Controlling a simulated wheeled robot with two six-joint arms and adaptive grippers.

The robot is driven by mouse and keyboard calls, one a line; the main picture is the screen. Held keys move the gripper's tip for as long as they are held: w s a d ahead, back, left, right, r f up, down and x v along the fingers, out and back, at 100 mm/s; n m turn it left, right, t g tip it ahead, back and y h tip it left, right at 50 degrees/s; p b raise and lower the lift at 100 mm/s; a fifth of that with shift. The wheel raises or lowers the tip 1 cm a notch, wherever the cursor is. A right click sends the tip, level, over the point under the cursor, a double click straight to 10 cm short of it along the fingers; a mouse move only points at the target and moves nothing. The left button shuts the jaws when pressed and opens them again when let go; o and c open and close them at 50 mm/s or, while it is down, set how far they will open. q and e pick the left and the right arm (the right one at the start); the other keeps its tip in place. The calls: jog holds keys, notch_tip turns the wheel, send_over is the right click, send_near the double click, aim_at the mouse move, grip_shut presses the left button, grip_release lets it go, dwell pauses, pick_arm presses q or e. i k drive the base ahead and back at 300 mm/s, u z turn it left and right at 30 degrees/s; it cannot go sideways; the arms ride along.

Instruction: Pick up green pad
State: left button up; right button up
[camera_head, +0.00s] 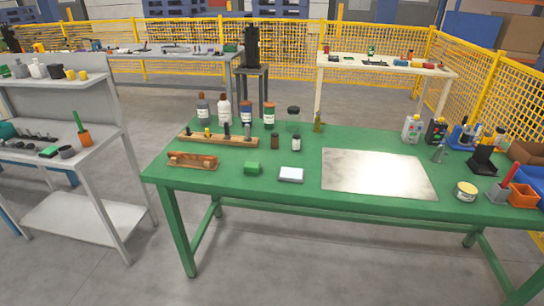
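A small bright green block-like pad (252,168) lies on the green table (310,196) near its front edge, left of the middle. It stands clear of its neighbours, with a white-topped pad (291,174) to its right and a brown wooden tray (193,161) to its left. Nothing covers it. Neither of my grippers shows in the head view.
Behind the green pad is a wooden rack (218,140), with several bottles (224,110) behind that. A metal plate (378,173) lies right of the middle. A tin (466,191) and an orange bin (523,195) are at the right. A grey shelf unit (85,147) stands at the left.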

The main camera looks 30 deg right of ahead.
aim_at(250, 168)
jog(key=z, duration=0.9)
jog(key=i, duration=0.9)
jog(key=z, duration=0.95)
